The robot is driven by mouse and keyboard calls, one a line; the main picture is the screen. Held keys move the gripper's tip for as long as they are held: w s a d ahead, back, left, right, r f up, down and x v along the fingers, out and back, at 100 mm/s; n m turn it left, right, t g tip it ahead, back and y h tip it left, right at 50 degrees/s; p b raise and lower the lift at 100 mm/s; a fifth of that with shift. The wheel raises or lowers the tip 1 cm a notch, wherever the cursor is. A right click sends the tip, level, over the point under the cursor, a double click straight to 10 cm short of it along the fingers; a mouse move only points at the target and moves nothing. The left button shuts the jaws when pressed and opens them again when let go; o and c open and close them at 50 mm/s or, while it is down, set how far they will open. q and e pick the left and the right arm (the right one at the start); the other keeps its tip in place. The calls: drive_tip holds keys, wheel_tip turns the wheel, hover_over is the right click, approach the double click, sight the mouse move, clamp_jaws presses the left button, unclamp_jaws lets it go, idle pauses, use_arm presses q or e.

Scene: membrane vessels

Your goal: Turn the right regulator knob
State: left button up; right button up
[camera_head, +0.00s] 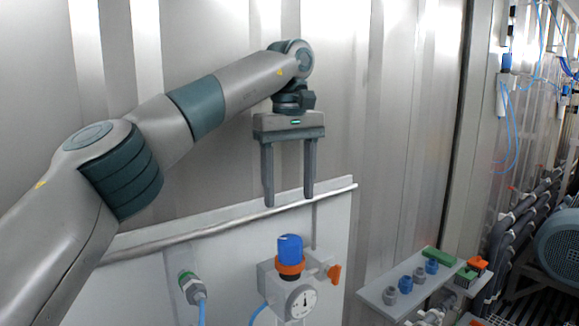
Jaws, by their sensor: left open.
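A regulator (299,277) is mounted on the white panel. It has a blue knob (290,248) on top with an orange ring under it, a round gauge (301,301) in front and an orange valve handle (334,274) on its right side. Only this one regulator knob is clearly seen. My left gripper (288,200) hangs with its fingers pointing down, open and empty, above the blue knob and apart from it. Its fingertips overlap the panel's top rail in the picture. My right gripper is not in view.
A metal rail (230,225) runs along the top of the white panel (140,275). A hose fitting (190,285) with a blue tube is left of the regulator. A grey shelf (385,302) with several fittings stands at right. A blue motor (558,247) is at the far right.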

use_arm(q)
drive_tip(key=shift+r+p, duration=0.4)
drive_tip(key=shift+r, duration=2.2)
drive_tip(key=shift+f, duration=0.1)
